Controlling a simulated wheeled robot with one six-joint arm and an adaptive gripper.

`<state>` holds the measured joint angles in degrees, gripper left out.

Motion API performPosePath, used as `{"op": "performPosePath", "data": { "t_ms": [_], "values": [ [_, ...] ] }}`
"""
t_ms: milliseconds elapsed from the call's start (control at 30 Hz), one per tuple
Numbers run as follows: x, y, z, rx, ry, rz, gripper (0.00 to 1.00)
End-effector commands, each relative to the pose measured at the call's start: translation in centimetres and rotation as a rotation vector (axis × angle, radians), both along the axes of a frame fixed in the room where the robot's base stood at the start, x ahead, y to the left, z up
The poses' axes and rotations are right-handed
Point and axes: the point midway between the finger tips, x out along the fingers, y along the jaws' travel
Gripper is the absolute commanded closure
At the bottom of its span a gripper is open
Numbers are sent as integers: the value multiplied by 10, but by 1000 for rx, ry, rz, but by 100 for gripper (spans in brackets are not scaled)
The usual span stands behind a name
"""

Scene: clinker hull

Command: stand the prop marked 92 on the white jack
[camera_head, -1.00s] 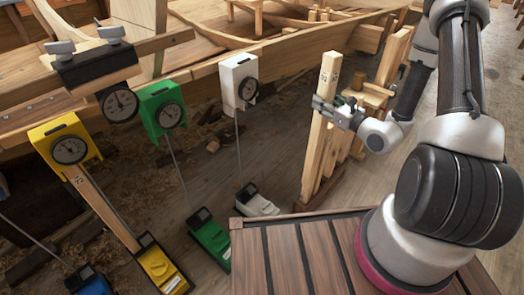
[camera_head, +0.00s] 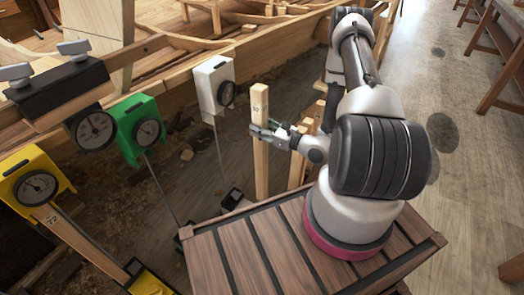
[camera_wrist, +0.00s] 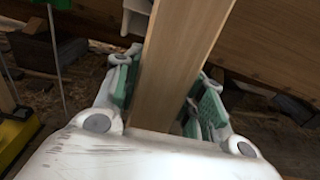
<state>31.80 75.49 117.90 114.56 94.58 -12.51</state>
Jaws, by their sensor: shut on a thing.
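My gripper (camera_head: 265,133) is shut on a pale wooden prop (camera_head: 261,165), which stands nearly upright in it. A small dark mark shows near the prop's top, too small to read surely. In the wrist view the prop (camera_wrist: 178,60) runs between the green finger pads of my gripper (camera_wrist: 165,98). The white gauge head (camera_head: 212,82) hangs at the hull's edge, left of the prop and apart from it. Below it only the dark top of the white jack (camera_head: 232,198) shows, left of the prop; my deck hides the rest. The prop's foot is hidden too.
A green gauge (camera_head: 138,122) and a yellow gauge (camera_head: 30,182) hang further left. A prop marked 92 or 72 (camera_head: 75,235) stands slanted under the yellow one, on the yellow jack (camera_head: 148,282). Other timbers (camera_head: 303,150) stand behind my gripper. Open floor lies right.

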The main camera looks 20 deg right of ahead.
Motion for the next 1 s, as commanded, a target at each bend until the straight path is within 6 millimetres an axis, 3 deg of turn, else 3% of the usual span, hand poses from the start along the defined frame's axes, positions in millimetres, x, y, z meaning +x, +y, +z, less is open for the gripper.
{"op": "performPosePath", "data": {
  "t_ms": [100,300,533,1000],
  "values": [
    [-23,2,-37,7,0,21,100],
    [-46,6,-68,16,-10,42,100],
    [-48,10,-74,16,-13,49,100],
    [-22,29,-75,15,-14,50,100]
  ]
}}
